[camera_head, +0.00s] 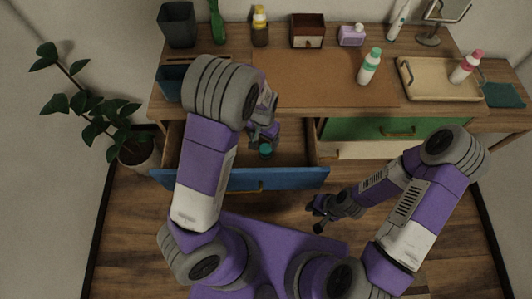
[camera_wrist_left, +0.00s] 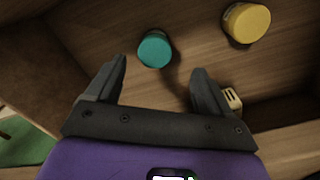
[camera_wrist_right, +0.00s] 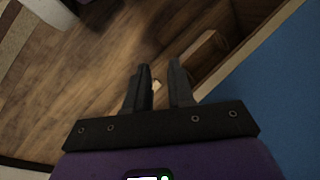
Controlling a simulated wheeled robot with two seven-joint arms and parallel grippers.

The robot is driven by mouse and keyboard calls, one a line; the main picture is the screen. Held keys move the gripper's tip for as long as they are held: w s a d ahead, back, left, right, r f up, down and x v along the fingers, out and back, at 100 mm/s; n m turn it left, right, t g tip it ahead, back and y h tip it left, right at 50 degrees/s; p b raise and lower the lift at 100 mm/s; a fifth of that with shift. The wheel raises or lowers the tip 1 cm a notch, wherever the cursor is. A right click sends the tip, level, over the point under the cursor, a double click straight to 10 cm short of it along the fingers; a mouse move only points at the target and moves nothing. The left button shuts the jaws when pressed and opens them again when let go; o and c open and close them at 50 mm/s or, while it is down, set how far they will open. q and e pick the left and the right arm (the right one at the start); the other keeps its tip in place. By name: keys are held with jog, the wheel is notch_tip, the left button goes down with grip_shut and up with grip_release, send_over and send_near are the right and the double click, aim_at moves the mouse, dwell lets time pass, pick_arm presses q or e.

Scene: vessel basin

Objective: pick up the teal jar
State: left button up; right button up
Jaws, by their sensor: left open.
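The teal jar (camera_head: 265,151) stands inside the open blue-fronted drawer (camera_head: 290,179). In the left wrist view the teal jar (camera_wrist_left: 154,49) shows its round top, just beyond the fingertips and roughly between their lines. My left gripper (camera_head: 262,136) is over the drawer, with its fingers (camera_wrist_left: 160,68) wide apart and nothing between them. My right gripper (camera_head: 320,212) is low, outside the drawer's right front corner. In the right wrist view its fingers (camera_wrist_right: 159,68) have a narrow gap with nothing held between them.
A yellow-topped jar (camera_wrist_left: 246,22) is in the drawer, right of the teal jar in the left wrist view. A small pale object (camera_wrist_left: 232,99) lies near the right finger. The drawer walls surround the left gripper. Bottles and a tray (camera_head: 402,78) stand on the desk above.

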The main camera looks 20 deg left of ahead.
aim_at(265, 149)
pick_arm(q)
jog(key=shift+w+f+b, duration=0.1)
jog(key=shift+f+b, duration=0.2)
jog(key=shift+f, duration=0.5)
jog(key=f+b, duration=0.1)
jog(key=f, duration=0.1)
jog(key=f+b, duration=0.1)
jog(key=f, duration=0.3)
jog(key=shift+d+f+b, duration=0.25)
jog(key=shift+d+b, duration=0.1)
jog(key=shift+b, duration=0.05)
jog(key=shift+r, duration=0.1)
jog(key=c, duration=1.1)
jog(key=shift+c, duration=0.2)
